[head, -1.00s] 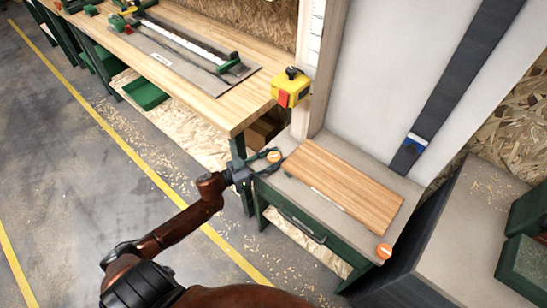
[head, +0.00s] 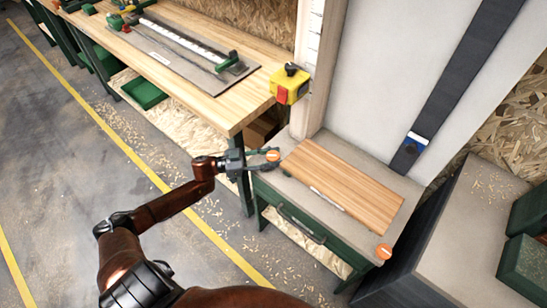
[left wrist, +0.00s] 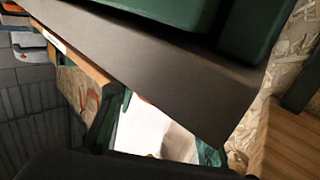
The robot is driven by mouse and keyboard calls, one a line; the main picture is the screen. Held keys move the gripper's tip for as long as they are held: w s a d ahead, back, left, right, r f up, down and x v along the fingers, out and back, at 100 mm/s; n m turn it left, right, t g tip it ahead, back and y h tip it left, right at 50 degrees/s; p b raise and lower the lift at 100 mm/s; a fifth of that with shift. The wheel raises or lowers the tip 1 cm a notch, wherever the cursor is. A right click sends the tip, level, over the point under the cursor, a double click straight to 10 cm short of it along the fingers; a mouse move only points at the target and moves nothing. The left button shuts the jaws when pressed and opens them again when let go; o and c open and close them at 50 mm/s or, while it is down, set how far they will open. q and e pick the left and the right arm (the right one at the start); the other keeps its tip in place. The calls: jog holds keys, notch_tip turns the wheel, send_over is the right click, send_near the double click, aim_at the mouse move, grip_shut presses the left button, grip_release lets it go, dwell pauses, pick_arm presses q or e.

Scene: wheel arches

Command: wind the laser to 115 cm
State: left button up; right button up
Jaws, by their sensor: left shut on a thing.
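My left gripper (head: 257,160) is at the left front corner of the grey-topped cabinet (head: 340,229). Its fingers are closed around an orange round knob (head: 273,155), which partly shows between the fingertips. A second orange knob (head: 383,251) sits free at the cabinet's right front corner. A yellow box (head: 290,86) with a red front and black top knob stands by the pale post, and looks like the laser. A white strip with marks (head: 314,40) runs up the post; its numbers are too small to read. My right gripper is not in view.
A wooden board (head: 341,184) lies on the cabinet. A dark sloping rail (head: 460,75) carries a blue and white piece (head: 416,141). A wooden bench (head: 236,116) with tools stands at the back left. The grey floor (head: 90,190) at left is clear except for shavings.

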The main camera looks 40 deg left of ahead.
pick_arm(q)
jog(key=o, duration=1.2)
jog(key=v, duration=1.2)
